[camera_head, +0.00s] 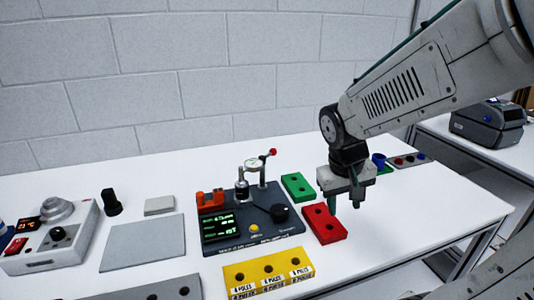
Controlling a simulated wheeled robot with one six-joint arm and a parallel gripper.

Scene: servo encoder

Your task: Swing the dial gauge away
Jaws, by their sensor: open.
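The dial gauge (253,166) has a round white face and sits on a stand at the back of a dark grey test fixture (290,238). A lever with a red ball knob (272,152) rises to the right of the gauge. The gauge appears to be above a small metal cylinder (242,190); I cannot tell whether they touch. My gripper (344,208) is open and points down, to the right of the gauge and fixture, above or just behind the red block. It is apart from the gauge and holds nothing visible.
A green block (298,187) and a red block (324,225) with holes lie right of the fixture. A yellow labelled block (268,274) lies in front. A grey mat (142,243), a black knob (111,202) and a heater-like unit (50,240) stand left. A blue cup (379,161) is behind my gripper.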

